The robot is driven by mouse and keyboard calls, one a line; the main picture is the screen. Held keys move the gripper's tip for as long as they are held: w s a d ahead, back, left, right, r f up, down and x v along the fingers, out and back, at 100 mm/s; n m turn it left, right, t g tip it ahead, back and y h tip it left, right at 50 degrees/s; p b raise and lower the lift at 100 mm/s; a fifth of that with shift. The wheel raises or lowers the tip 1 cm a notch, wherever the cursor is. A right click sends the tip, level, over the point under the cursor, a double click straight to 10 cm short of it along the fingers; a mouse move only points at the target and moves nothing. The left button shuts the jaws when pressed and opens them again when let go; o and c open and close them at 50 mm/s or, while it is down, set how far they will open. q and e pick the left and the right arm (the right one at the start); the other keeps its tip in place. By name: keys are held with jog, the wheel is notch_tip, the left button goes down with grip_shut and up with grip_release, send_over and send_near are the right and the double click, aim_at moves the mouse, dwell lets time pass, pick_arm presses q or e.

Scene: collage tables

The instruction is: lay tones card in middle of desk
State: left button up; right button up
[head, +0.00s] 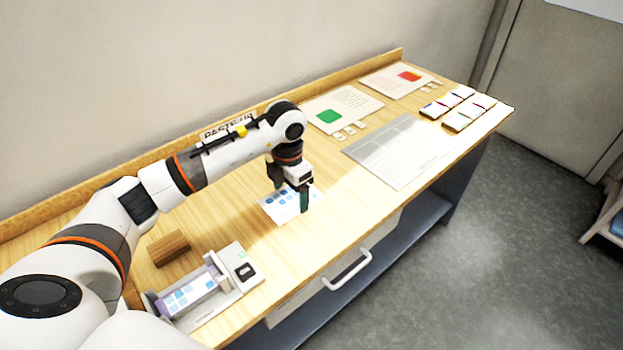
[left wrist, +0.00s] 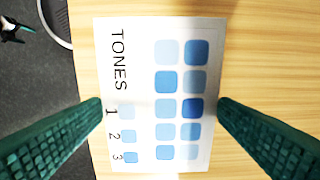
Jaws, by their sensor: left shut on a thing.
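The tones card (head: 281,208) is white with blue squares and lies at the middle of the wooden desk (head: 225,205). In the left wrist view the card (left wrist: 140,60) shows the word TONES, rows of blue swatches and the numbers 1, 2 and 3. My left gripper (head: 290,199) points down over the card, its green fingers at the card's two opposite edges. In the left wrist view the gripper (left wrist: 160,101) is shut on the card. A small dark and green shape at that view's top left looks like my right gripper (left wrist: 17,29).
A grey tray (head: 205,300) with a swatch card and a wooden block (head: 168,248) stand at the near left. A grey sheet (head: 398,150), two printed sheets and several small cards (head: 460,108) lie at the right. Bare wood surrounds the tones card.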

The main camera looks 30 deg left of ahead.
aim_at(287, 200)
pick_arm(q)
jog(key=f, duration=0.3)
jog(key=f+p, duration=0.1)
jog(key=f, duration=0.1)
jog(key=shift+s+a+f, duration=0.2)
jog(key=shift+s+a, duration=0.1)
jog(key=shift+a, duration=0.05)
notch_tip(287, 200, down, 4)
jog(key=shift+d+r, duration=0.15)
jog(key=shift+r, duration=0.05)
jog(key=shift+w+f, duration=0.1)
jog(key=shift+f, duration=0.15)
pick_arm(e)
jog(key=shift+s+a+r, duration=0.85)
jog(key=shift+a, duration=0.1)
pick_arm(q)
jog(key=shift+f, duration=0.1)
pick_arm(e)
jog(key=shift+f, duration=0.15)
pick_arm(q)
jog(key=o, duration=0.9)
jog(key=shift+c, duration=0.2)
pick_arm(e)
jog(key=shift+a, duration=0.1)
